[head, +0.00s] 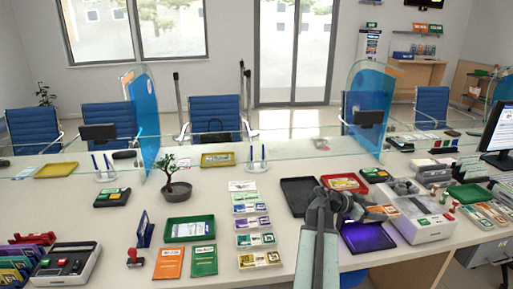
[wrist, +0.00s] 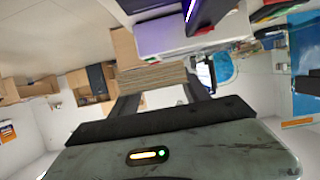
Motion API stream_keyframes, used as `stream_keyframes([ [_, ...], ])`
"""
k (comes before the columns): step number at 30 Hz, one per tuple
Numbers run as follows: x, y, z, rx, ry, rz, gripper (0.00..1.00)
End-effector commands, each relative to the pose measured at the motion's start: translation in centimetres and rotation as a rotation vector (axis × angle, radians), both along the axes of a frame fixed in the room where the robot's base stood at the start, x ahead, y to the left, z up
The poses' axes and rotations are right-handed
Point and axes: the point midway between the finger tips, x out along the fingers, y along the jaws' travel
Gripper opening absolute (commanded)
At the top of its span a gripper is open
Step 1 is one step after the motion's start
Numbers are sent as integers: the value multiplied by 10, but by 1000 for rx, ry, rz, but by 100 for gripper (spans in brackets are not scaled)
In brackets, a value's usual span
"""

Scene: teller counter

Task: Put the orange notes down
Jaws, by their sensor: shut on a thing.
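My gripper (head: 380,212) is shut on the orange notes (head: 386,210), to the right of my forearm in the head view. The notes are above the counter, between a dark tray with a purple glow (head: 368,238) and the white counter machine (head: 424,222). In the wrist view the notes (wrist: 152,76) show as a tan, layered stack edge held between the two dark fingers of my gripper (wrist: 160,88). My own arm hides part of the counter around it.
A black tray (head: 298,196) and a red tray (head: 345,183) lie behind my arm. A clear holder of note bundles (head: 259,259), a green tray (head: 189,230) and a potted plant (head: 175,190) stand to the left. A glass screen (head: 250,153) runs along the back.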

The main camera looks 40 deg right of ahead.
Motion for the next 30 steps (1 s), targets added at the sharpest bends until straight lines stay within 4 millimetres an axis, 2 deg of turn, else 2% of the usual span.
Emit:
stream_keyframes([
  [1,0,0,28,0,0,0,4],
  [4,0,0,56,0,0,0,4],
  [7,0,0,75,0,0,0,4],
  [10,0,0,78,0,0,0,4],
  [14,0,0,69,0,0,0,4],
  [17,0,0,53,0,0,0,4],
  [25,0,0,-19,0,0,0,4],
  [27,0,0,-29,0,0,0,4],
  [30,0,0,-31,0,0,0,4],
])
